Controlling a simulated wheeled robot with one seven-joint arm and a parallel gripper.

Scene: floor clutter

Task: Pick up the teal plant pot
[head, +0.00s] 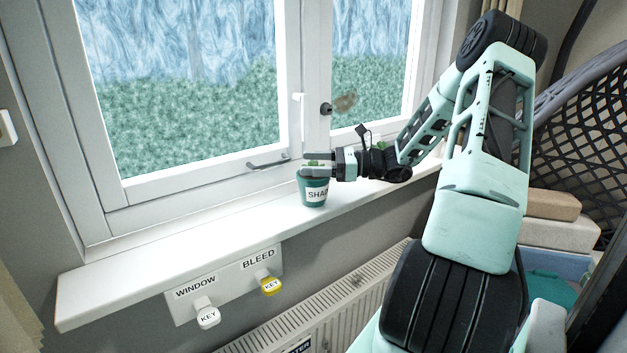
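The teal plant pot (315,193) stands upright on the white windowsill below the window, with a white label reading "SHA…", its right part cut off from view. A bit of green plant shows above its rim. My gripper (317,162) reaches in from the right at the height of the pot's top. Its two fingers are apart, one farther back and one nearer, with the green between them. The near finger overlaps the pot's rim in the picture. I cannot tell whether either finger touches the pot.
The window with its handle (268,163) is close behind the pot. The sill (190,248) is clear to the left. A radiator (330,307) is under the sill. Boxes (560,232) stand at right.

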